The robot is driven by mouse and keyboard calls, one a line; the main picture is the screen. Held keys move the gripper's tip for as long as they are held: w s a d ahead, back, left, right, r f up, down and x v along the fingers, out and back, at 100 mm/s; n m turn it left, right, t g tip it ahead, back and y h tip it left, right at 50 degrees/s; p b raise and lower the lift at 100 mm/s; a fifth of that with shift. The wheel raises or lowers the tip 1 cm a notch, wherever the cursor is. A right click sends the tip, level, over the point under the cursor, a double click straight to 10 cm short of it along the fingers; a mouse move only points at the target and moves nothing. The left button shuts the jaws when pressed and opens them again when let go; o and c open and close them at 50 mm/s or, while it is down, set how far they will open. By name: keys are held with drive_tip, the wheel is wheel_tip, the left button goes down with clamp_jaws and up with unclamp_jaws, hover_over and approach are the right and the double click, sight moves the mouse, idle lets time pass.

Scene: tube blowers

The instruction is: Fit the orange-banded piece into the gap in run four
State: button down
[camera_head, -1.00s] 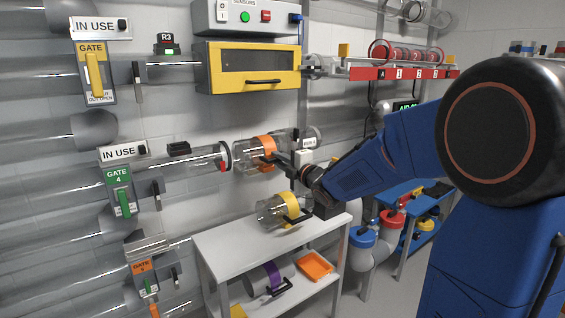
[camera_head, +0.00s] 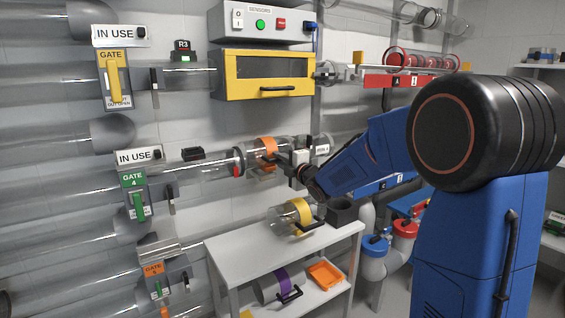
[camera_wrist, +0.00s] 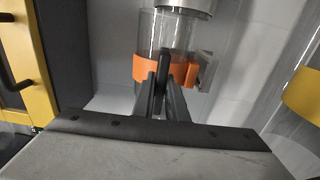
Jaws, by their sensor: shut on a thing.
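The orange-banded piece (camera_head: 266,150) is a clear tube section with an orange band and a dark handle. My gripper (camera_head: 284,160) is shut on its handle and holds it level in the line of run four. Run four comes from the green gate 4 (camera_head: 134,195) to a dark ring (camera_head: 238,161) with a red tab, close to the piece's left end. A labelled tube part (camera_head: 318,145) lies to its right. In the wrist view the orange band (camera_wrist: 165,71) is just beyond my fingertips (camera_wrist: 161,88), with a grey collar (camera_wrist: 190,5) at the tube's end. Whether the ends touch is unclear.
A yellow-banded piece (camera_head: 298,212) and a dark holder (camera_head: 341,210) are on the white table (camera_head: 265,242) below. A purple-banded piece (camera_head: 278,285) and an orange tray (camera_head: 325,275) sit on its lower shelf. A yellow-fronted box (camera_head: 262,75) hangs above.

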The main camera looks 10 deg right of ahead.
drive_tip(key=shift+w+a+f, duration=0.25)
drive_tip(key=shift+w+f, duration=0.4)
drive_tip(key=shift+w, duration=0.1)
drive_tip(key=shift+w+a+f, duration=0.25)
drive_tip(key=shift+w+f, duration=0.35)
drive_tip(key=shift+w, duration=0.1)
drive_tip(key=shift+f, duration=0.25)
drive_tip(key=c, duration=1.7)
unclamp_jaws()
drive_tip(key=shift+f, duration=0.1)
drive_tip(key=v, duration=1.7)
drive_tip(key=shift+s+d, duration=0.1)
drive_tip(key=shift+s, duration=0.1)
